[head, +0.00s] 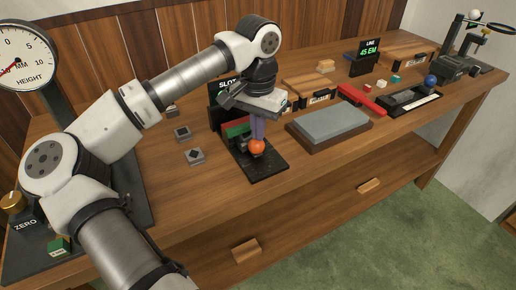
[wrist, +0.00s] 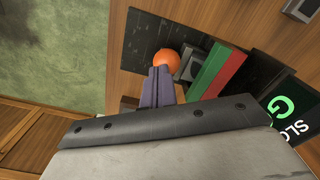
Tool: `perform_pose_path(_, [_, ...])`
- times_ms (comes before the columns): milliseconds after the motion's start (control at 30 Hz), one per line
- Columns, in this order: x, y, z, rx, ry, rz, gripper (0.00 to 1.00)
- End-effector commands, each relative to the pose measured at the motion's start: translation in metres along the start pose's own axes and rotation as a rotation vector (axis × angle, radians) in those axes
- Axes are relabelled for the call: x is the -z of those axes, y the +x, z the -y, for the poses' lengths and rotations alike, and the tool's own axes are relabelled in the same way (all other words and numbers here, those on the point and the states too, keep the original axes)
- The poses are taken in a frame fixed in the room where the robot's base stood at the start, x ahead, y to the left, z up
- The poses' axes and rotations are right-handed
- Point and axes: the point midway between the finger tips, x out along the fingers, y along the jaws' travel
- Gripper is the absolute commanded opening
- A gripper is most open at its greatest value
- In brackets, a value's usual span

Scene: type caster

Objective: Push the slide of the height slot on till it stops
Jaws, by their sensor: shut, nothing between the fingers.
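The height slot is a black base (head: 265,166) on the bench, with a dark SLOT display (head: 226,86) behind it. An orange round knob (head: 257,146), apparently on its slide, stands over the base; it also shows in the wrist view (wrist: 167,60). A green bar (wrist: 210,70) and a red bar (wrist: 232,74) lie beside it, with a grey block (wrist: 193,63) between knob and bars. My gripper (head: 257,136) is shut and empty, pointing down right at the knob. In the wrist view its fingertips (wrist: 160,70) meet or overlap the knob; contact is unclear.
A grey stone on a wooden block (head: 330,122) stands right of the slot. Small grey blocks (head: 194,156) lie to its left. A height gauge (head: 22,58) stands at far left. A red bar (head: 362,100) and a LINE display (head: 369,48) are farther right.

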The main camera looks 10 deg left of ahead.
Motion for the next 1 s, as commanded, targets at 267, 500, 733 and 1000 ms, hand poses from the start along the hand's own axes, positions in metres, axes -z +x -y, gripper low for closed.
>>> perform_pose_path(267, [0.001, -0.015, 0.000, -0.002, 0.004, 0.003, 0.00])
perform_pose_path(500, [0.001, -0.026, 0.000, -0.002, 0.005, 0.005, 0.00])
perform_pose_path(733, [0.001, -0.037, 0.001, -0.002, 0.006, 0.005, 0.00])
perform_pose_path(1000, [0.002, -0.045, 0.001, -0.002, 0.006, 0.005, 0.00])
